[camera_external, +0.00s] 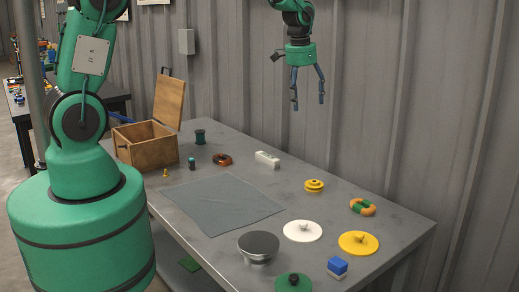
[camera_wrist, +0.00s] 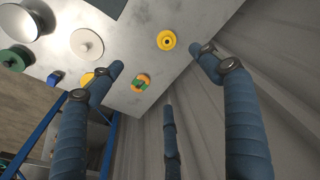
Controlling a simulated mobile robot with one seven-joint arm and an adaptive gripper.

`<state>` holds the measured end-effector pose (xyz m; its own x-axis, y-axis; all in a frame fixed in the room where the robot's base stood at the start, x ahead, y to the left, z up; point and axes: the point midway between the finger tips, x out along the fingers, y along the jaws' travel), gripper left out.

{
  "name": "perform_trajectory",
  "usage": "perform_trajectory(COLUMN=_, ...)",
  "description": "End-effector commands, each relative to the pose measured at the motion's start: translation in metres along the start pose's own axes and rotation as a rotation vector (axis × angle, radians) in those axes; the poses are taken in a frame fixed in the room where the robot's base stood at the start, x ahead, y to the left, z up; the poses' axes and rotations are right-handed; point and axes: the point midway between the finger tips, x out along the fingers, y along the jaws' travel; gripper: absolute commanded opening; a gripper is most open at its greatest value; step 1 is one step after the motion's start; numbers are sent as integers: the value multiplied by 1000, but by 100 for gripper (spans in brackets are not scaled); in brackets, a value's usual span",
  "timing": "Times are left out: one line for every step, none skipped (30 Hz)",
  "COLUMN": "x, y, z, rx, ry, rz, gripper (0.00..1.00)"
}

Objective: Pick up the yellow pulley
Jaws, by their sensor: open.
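The yellow pulley (camera_external: 314,186) lies flat on the grey table, right of its middle. In the wrist view the yellow pulley (camera_wrist: 166,40) shows whole, with a dark centre hole, between the two nearer blue fingertips but well beyond them. My gripper (camera_external: 308,102) hangs high above the table near the back wall, with its blue fingers spread and nothing between them. The wrist view shows the fingers of my gripper (camera_wrist: 156,62) apart and empty.
A grey mat (camera_external: 222,204) lies mid-table. An open wooden box (camera_external: 146,145) stands at left. The ribbed wall (camera_external: 370,110) rises behind the table.

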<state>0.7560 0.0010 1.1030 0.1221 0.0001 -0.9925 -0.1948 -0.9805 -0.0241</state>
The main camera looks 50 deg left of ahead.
Motion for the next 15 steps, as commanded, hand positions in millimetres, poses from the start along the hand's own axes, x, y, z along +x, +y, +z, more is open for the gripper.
perform_trajectory(x=14, y=-1, z=-6, rx=4, ry=-12, rz=3, gripper=78)
perform_trajectory(x=23, y=-2, z=-9, rx=7, ry=-19, rz=4, gripper=78)
perform_trajectory(x=34, y=-3, z=-14, rx=11, ry=-26, rz=5, gripper=78)
perform_trajectory(x=43, y=-3, z=-16, rx=14, ry=-32, rz=7, gripper=78)
perform_trajectory(x=51, y=-4, z=-20, rx=17, ry=-37, rz=8, gripper=78)
perform_trajectory(x=63, y=-5, z=-23, rx=21, ry=-45, rz=10, gripper=78)
perform_trajectory(x=72, y=-5, z=-26, rx=24, ry=-50, rz=11, gripper=78)
perform_trajectory(x=80, y=-6, z=-29, rx=28, ry=-56, rz=12, gripper=78)
perform_trajectory(x=92, y=-7, z=-32, rx=31, ry=-63, rz=14, gripper=78)
perform_trajectory(x=101, y=-7, z=-34, rx=34, ry=-68, rz=15, gripper=78)
perform_trajectory(x=110, y=-7, z=-36, rx=37, ry=-74, rz=16, gripper=78)
perform_trajectory(x=122, y=-8, z=-38, rx=41, ry=-80, rz=18, gripper=78)
perform_trajectory(x=131, y=-8, z=-40, rx=43, ry=-85, rz=19, gripper=78)
perform_trajectory(x=139, y=-9, z=-41, rx=46, ry=-90, rz=20, gripper=78)
perform_trajectory(x=149, y=-9, z=-43, rx=50, ry=-95, rz=22, gripper=78)
